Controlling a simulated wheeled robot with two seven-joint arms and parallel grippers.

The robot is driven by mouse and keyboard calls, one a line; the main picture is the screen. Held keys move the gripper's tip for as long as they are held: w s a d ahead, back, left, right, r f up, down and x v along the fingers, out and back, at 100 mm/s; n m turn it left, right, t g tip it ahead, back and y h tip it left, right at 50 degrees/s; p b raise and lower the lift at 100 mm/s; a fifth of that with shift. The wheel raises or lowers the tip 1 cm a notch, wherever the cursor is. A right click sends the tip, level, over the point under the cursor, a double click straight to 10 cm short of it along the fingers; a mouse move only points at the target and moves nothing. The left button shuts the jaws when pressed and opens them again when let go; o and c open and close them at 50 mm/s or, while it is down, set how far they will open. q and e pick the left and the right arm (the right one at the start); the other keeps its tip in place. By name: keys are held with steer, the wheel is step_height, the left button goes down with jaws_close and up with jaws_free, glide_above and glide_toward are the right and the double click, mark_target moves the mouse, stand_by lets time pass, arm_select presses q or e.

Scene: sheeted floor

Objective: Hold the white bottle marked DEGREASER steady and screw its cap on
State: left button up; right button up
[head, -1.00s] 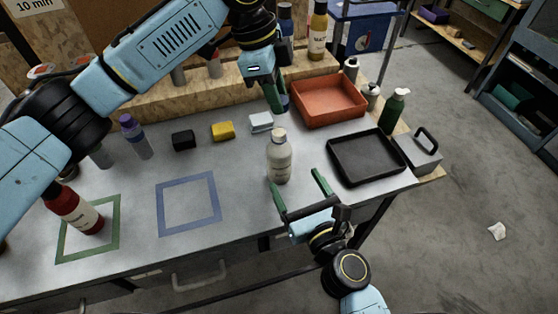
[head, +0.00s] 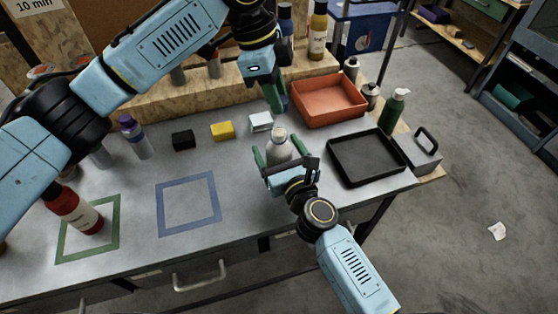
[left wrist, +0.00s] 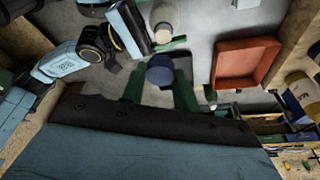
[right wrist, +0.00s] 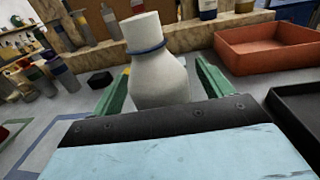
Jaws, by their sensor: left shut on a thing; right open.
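The white bottle (head: 279,149) stands upright on the grey workbench. In the right wrist view the bottle (right wrist: 158,80) shows a pale, narrow top with a blue ring around the neck. Its label is not readable. My right gripper (head: 280,155) is open, with one green finger on each side of the bottle; gaps show beside it in the right wrist view. My left gripper (head: 277,100) is above and behind the bottle, pointing down, shut on a dark blue round cap (left wrist: 160,70). In the head view the fingers mostly hide the cap (head: 286,102). Cap and bottle are apart.
An orange tray (head: 330,119) and a black tray (head: 367,160) lie to the right. A white block (head: 260,122), yellow sponge (head: 222,131) and black block (head: 183,140) lie behind left. The blue square (head: 188,233) is empty.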

steer(key=shift+w+a, duration=0.2)
steer(key=shift+w, duration=0.25)
steer(key=c, duration=1.5)
arm_select(q)
glide_above(280, 132)
steer(key=shift+a+f, duration=0.2)
steer(key=shift+f, duration=1.05)
steer(key=shift+a+f, duration=0.2)
steer(key=shift+f, duration=1.05)
steer(key=shift+f, duration=0.9)
steer(key=shift+f, duration=0.5)
